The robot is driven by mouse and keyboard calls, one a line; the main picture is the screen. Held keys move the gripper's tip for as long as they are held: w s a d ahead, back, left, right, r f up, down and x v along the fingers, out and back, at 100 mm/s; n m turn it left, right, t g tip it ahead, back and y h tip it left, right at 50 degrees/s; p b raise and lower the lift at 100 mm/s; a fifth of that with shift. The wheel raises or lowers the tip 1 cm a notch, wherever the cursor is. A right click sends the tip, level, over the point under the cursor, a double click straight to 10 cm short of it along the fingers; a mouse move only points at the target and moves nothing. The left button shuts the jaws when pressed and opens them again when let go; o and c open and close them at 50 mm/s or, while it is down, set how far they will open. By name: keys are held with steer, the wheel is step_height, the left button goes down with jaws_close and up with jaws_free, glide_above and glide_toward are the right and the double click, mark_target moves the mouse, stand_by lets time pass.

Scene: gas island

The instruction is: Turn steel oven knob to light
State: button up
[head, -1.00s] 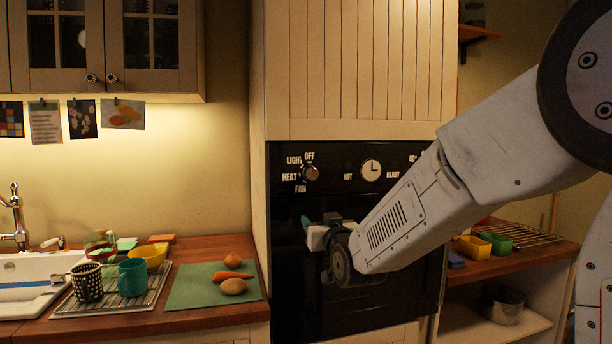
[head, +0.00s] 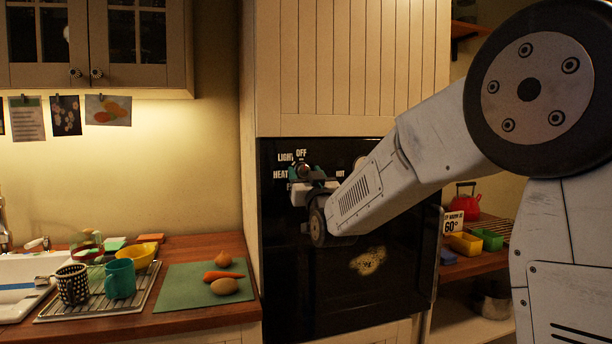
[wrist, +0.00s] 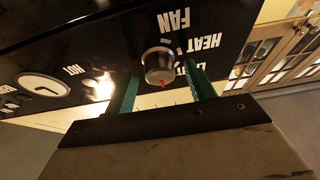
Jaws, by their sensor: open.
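The steel oven knob (wrist: 158,62) shows in the wrist view, with a red mark on its lower edge. The printed words FAN, HEAT and a partly hidden LIGHT curve beside it; the wrist picture is upside down. My gripper (wrist: 162,74) is open, with a green finger on each side of the knob. I cannot tell whether either finger touches it. In the head view my gripper (head: 305,174) is at the knob on the black oven panel (head: 272,158), below the word OFF, and mostly covers the knob.
The oven door (head: 345,300) is below my gripper. My forearm crosses the right part of the panel. At left, a counter holds a green cutting board (head: 190,292) with vegetables, and a drying rack with mugs. At right, a shelf holds a red kettle (head: 466,201) and small bins.

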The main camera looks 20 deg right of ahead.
steer(key=c, duration=1)
steer(key=shift+n+y, duration=0.4)
steer(key=shift+n, duration=0.2)
steer(key=n+y, duration=0.1)
steer(key=n, duration=0.1)
steer(key=n+y, duration=0.1)
steer(key=n, duration=0.2)
steer(key=shift+d+n+g+y, duration=0.15)
steer(key=shift+n+g+y, duration=0.15)
steer(key=n+g+y, duration=0.1)
steer(key=n, duration=0.2)
steer(key=n+g+y, duration=0.1)
steer(key=n, duration=0.2)
steer(key=shift+r+n+y, duration=0.1)
steer(key=shift+n+y, duration=0.2)
steer(key=shift+y, duration=0.1)
steer(key=shift+n, duration=0.3)
steer(key=o, duration=1)
